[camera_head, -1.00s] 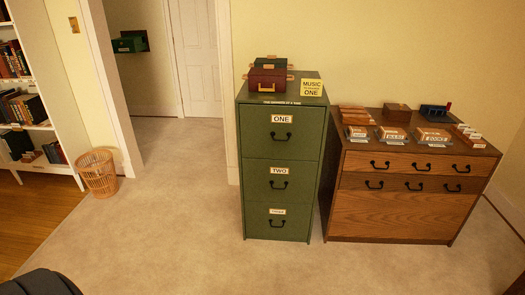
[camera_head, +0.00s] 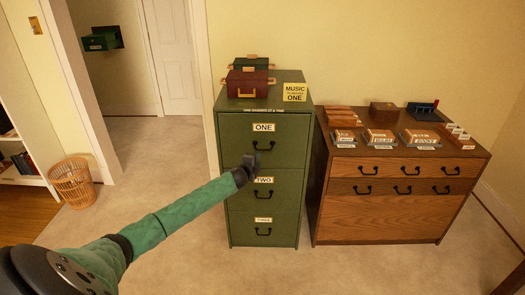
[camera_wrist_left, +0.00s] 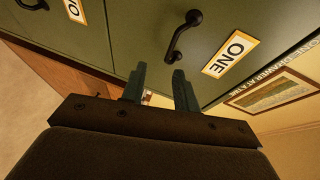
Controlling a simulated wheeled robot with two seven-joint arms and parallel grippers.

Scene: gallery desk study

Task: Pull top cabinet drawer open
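The green filing cabinet (camera_head: 232,150) stands upright with three drawers, all closed. The top drawer (camera_head: 236,141) bears the label ONE (camera_head: 263,128) and a black handle (camera_head: 264,146). My left gripper (camera_head: 250,161) is in front of the cabinet, just below and left of that handle, and holds nothing. In the left wrist view my left gripper (camera_wrist_left: 160,82) shows two fingers apart, with the top handle (camera_wrist_left: 182,34) beyond the fingertips and not between them. The label ONE also shows there (camera_wrist_left: 229,54). My right gripper is in neither view.
A music sign (camera_head: 295,92) and small boxes (camera_head: 247,84) sit on the cabinet. A wooden chest (camera_head: 385,216) with several small items on top stands close on the right. A wicker basket (camera_head: 72,184) is at left. Carpet in front is clear.

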